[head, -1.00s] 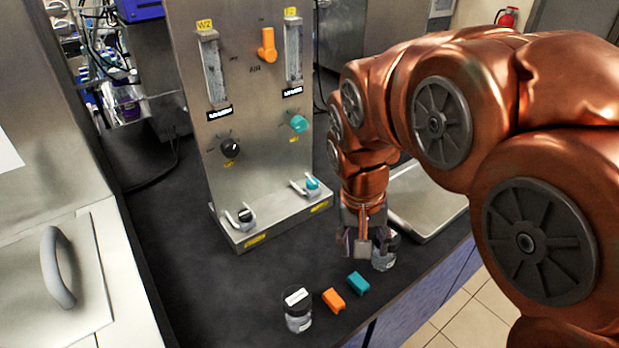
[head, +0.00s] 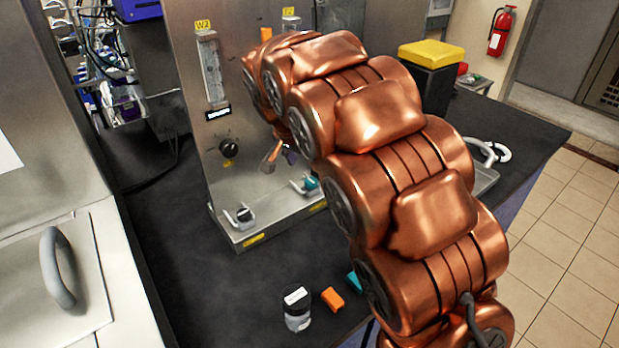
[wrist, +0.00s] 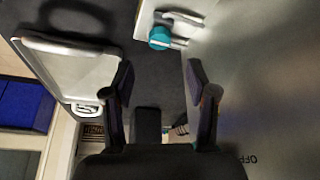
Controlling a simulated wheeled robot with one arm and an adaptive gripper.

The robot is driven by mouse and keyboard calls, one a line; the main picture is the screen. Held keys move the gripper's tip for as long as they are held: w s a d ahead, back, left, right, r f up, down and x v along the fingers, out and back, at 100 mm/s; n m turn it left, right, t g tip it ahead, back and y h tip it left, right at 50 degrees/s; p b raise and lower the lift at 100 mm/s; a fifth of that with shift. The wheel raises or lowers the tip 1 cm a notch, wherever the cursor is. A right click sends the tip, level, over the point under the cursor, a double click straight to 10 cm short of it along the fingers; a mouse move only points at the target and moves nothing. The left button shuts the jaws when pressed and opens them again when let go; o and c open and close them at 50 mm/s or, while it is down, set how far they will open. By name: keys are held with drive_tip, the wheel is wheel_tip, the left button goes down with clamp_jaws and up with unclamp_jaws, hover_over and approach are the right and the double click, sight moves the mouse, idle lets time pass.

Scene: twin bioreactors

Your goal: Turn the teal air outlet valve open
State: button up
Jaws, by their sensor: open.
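A teal-capped valve (head: 311,184) sits in a small metal bracket at the right of the panel's foot. It also shows in the wrist view (wrist: 160,38), near the top, beyond my fingertips. I cannot tell whether it is open or shut. The teal knob on the panel's face, seen earlier, is hidden behind my arm. My gripper (head: 281,153) is up near the panel's face, above and left of the teal-capped valve, partly hidden by my arm. In the wrist view my gripper (wrist: 160,84) shows its two fingers wide apart, with nothing between them.
The steel panel (head: 213,165) carries a black knob (head: 229,148); a black-capped valve (head: 244,215) is at its foot. A jar (head: 297,309), an orange block (head: 333,299) and a teal block (head: 354,282) lie in front. A metal tray (wrist: 72,68) lies to the side.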

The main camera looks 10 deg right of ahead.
sight(310, 181)
drive_tip(key=shift+p+x, duration=1.1)
drive_tip(key=shift+x, duration=2.8)
drive_tip(key=shift+c, duration=0.2)
clamp_jaws()
